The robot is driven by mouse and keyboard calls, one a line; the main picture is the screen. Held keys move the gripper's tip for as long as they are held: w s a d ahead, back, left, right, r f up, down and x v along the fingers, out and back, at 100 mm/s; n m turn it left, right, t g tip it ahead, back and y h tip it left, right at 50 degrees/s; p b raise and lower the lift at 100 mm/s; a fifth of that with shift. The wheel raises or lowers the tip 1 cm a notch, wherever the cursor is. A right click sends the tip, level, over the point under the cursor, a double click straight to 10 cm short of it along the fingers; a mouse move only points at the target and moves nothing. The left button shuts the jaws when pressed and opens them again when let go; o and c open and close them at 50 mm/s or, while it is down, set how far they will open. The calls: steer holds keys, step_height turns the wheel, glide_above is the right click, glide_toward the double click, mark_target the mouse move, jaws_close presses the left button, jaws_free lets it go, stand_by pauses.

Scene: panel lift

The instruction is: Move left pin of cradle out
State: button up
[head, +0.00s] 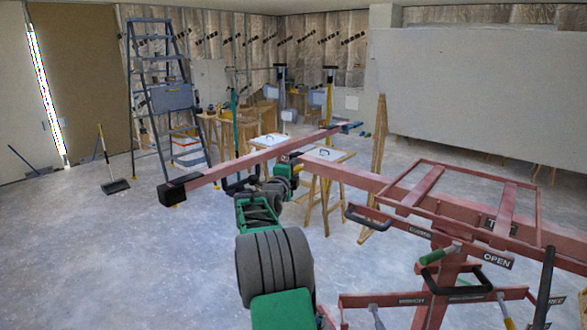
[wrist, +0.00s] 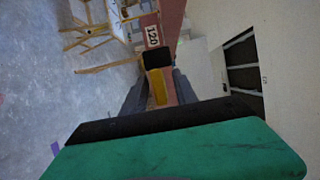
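The red cradle of the panel lift shows in the head view as a long crossbar (head: 255,160) with a black end block (head: 172,192) at the left, and a rail (head: 430,205) running right. In the wrist view a yellow piece (wrist: 157,87), perhaps the left pin, stands out below a black block (wrist: 157,57) on a red bar (wrist: 171,18) labelled 120. My gripper (wrist: 158,98) points at it, with its dark fingers apart on either side of the yellow piece. I cannot tell whether they touch it. The gripper's fingertips are hard to make out in the head view.
The lift's red frame (head: 475,190) with black handles and an OPEN label (head: 497,261) stands at the right, close to my arm. Sawhorses with boards (head: 325,155) stand behind the crossbar. A stepladder (head: 150,90) and broom (head: 115,186) stand at left.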

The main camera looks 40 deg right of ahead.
steer(key=shift+c, duration=0.5)
jaws_close()
stand_by(0.8)
